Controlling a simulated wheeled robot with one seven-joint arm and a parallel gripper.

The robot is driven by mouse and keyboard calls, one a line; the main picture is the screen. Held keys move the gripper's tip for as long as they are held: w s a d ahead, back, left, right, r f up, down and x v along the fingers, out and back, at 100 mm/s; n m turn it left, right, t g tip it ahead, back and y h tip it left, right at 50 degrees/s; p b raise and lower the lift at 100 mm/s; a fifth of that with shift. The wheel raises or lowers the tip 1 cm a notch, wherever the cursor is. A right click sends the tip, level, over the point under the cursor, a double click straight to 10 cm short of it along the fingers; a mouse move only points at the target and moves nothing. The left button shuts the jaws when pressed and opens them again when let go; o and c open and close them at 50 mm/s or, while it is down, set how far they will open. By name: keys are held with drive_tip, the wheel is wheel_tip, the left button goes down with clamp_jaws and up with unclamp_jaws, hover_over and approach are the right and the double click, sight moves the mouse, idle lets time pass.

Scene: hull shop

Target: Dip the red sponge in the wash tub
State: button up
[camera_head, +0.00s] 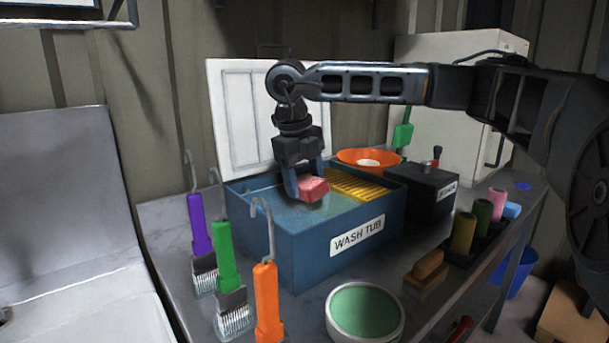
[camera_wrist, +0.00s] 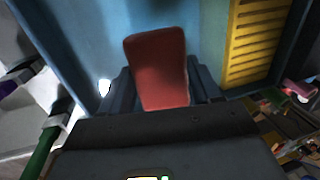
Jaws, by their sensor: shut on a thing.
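The red sponge (camera_head: 313,190) is held between the fingers of my gripper (camera_head: 306,184), which is shut on it. The gripper points down inside the outline of the blue wash tub (camera_head: 372,228), over its water-filled left part. The sponge is low, at or just above the water; I cannot tell if it touches. In the wrist view the sponge (camera_wrist: 158,70) shows between the two fingers (camera_wrist: 160,85), with the tub's blue wall (camera_wrist: 90,35) to the left. A yellow slatted rack (camera_head: 358,184) fills the tub's right part and also shows in the wrist view (camera_wrist: 254,42).
Purple (camera_head: 199,222), green (camera_head: 224,245) and orange (camera_head: 267,290) hooked brushes stand left and in front of the tub. A round green-filled dish (camera_head: 364,310) is in front. A dark box (camera_head: 424,193) and an orange bowl (camera_head: 368,157) stand right and behind.

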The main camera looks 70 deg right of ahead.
sight(308, 179)
drive_tip(key=shift+w+a+f+b+x, duration=0.1)
drive_tip(key=shift+a+b+x, duration=0.2)
drive_tip(key=shift+b+x, duration=1.05)
drive_tip(key=shift+w+a+f+b+x, duration=0.15)
drive_tip(key=shift+a+b+x, duration=0.15)
drive_tip(key=shift+b+x, duration=1.05)
drive_tip(key=shift+w+a+r+b+x, duration=0.1)
drive_tip(key=shift+a+b+x, duration=0.2)
drive_tip(key=shift+b+x, duration=1)
drive_tip(key=shift+f+p, duration=0.3)
drive_tip(key=shift+s+d+r+p+v, duration=0.15)
drive_tip(key=shift+d+p+v, duration=0.5)
drive_tip(key=shift+v, duration=1.4)
drive_tip(key=shift+s+d+r+p+v, duration=0.1)
drive_tip(key=shift+s+d+p+v, duration=0.1)
drive_tip(key=shift+p+v, duration=1.4)
drive_tip(key=shift+s+d+r+p+v, duration=0.15)
drive_tip(key=shift+d+p+v, duration=0.25)
drive_tip(key=shift+v, duration=2.1)
drive_tip(key=shift+d+f, duration=0.1)
drive_tip(key=shift+d+p+v, duration=0.2)
drive_tip(key=shift+p+v, duration=0.15)
drive_tip(key=shift+v, duration=0.65)
drive_tip(key=shift+d+p+v, duration=0.2)
drive_tip(key=shift+p+v, duration=0.15)
drive_tip(key=shift+v, duration=0.6)
drive_tip(key=shift+s, duration=0.2)
